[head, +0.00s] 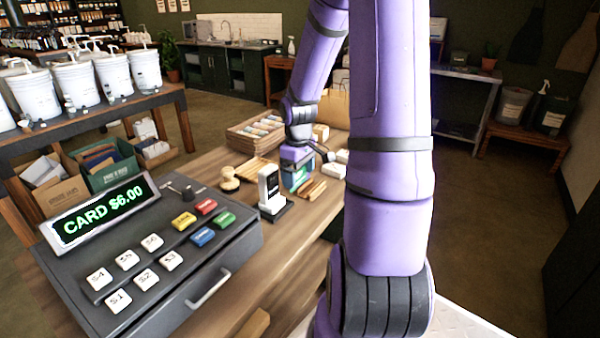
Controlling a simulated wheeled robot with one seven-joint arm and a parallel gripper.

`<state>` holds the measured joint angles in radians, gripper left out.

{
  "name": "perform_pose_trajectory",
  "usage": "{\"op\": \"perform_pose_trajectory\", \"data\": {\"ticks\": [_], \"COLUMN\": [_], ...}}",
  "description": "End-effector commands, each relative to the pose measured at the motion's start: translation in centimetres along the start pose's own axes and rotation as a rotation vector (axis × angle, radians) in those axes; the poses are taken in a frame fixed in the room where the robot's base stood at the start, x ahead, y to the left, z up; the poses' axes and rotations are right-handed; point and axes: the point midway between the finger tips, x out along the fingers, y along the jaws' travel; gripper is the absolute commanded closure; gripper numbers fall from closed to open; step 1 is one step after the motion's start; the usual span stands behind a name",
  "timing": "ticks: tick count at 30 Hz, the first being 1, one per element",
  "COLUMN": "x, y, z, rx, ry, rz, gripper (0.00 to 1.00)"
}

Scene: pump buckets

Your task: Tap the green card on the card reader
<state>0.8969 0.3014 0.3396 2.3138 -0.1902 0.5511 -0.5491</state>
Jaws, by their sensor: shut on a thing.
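The card reader (271,188) stands on the wooden counter, white with a dark face, on a black base. My gripper (298,164) is just behind and to the right of the reader, at the end of my purple arm. It is shut on the green card (299,178), which hangs below the jaws, apart from the reader in the picture. The fingertips are small and partly hidden. The register display (101,211) reads "CARD $6.00".
The grey cash register (160,262) fills the front left of the counter. A wooden stamp (230,179) stands left of the reader; wooden sticks (311,190) lie to its right. A tray (257,131) and small white blocks (335,169) sit behind. My arm hides the counter's right side.

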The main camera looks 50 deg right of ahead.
Motion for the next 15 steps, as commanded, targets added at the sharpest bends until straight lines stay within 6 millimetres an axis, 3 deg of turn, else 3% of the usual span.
{"op": "perform_pose_trajectory", "data": {"ticks": [15], "x": [2.0], "y": [0.0], "z": [-4.0], "rx": [-0.002], "ry": [0.000], "rz": [-0.001], "gripper": [0.34]}}
